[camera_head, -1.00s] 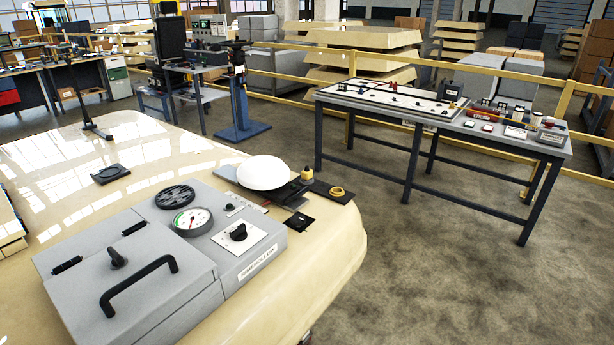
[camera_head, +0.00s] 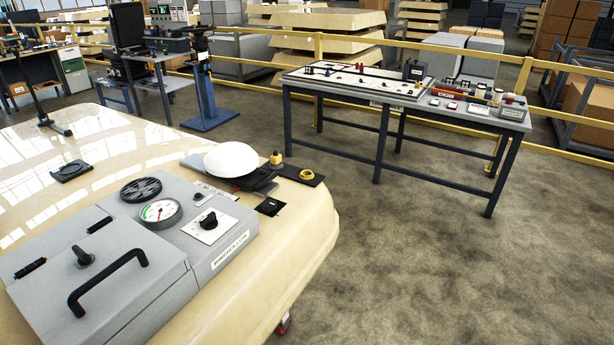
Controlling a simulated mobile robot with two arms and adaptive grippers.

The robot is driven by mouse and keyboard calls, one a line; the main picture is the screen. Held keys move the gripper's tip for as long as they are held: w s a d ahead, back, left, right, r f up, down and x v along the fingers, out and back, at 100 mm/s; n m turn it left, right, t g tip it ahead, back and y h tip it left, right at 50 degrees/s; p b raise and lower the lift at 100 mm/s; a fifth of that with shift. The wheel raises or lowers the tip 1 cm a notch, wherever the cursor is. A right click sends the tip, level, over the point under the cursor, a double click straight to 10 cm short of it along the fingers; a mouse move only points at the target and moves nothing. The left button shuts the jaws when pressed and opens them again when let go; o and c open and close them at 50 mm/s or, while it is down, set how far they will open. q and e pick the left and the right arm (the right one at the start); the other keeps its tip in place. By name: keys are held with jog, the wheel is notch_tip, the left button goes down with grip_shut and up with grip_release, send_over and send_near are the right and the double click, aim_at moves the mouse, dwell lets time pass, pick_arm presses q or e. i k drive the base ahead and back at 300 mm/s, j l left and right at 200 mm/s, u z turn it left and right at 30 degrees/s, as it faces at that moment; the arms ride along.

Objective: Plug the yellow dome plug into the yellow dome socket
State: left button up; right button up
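A small yellow piece with a dark top (camera_head: 276,158) stands upright near the far right corner of the cream trolley top (camera_head: 290,235). It looks like the yellow dome plug, but it is too small to be sure. Just right of it, a yellow ring (camera_head: 306,174) lies on a black plate (camera_head: 318,181). I cannot tell whether this ring is the yellow dome socket or a coiled lead. A white dome (camera_head: 231,160) sits just left of the yellow piece. Neither of my grippers is in view.
A grey box with a gauge (camera_head: 160,211), a knob and a black handle (camera_head: 108,283) fills the trolley's near left. A workbench (camera_head: 400,165) with small parts stands beyond, before a yellow railing (camera_head: 318,50). The floor (camera_head: 430,260) right of the trolley is clear.

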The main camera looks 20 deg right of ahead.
aim_at(276, 159)
jog(key=l+u, duration=0.15)
jog(key=u, duration=0.2)
jog(key=i+l+u, duration=0.1)
jog(key=u, duration=0.25)
jog(key=i+l+u, duration=0.1)
jog(key=l+u, duration=0.4)
jog(key=l, duration=2.3)
